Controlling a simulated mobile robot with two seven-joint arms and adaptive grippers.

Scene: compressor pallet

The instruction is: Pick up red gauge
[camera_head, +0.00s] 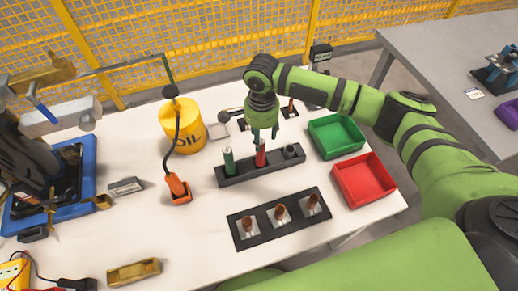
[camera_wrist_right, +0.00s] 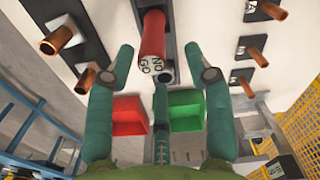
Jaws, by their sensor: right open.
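The red gauge (camera_head: 260,154) stands upright in the dark holder (camera_head: 235,175) on the white table, between a green gauge (camera_head: 228,161) and an empty-looking socket at the holder's right. In the right wrist view the red gauge (camera_wrist_right: 153,38) shows its end marked "NO GO". My right gripper (camera_head: 264,133) is directly above the red gauge. In the wrist view its fingers (camera_wrist_right: 167,62) are spread apart on either side of the gauge's end, with gaps and no visible grip. My left gripper is not in view.
A black plate (camera_head: 245,244) with copper-coloured fittings lies in front of the holder. A green bin (camera_head: 335,136) and a red bin (camera_head: 364,181) stand to the right. A yellow oil can (camera_head: 190,130) stands behind left. A second table (camera_head: 430,70) is at far right.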

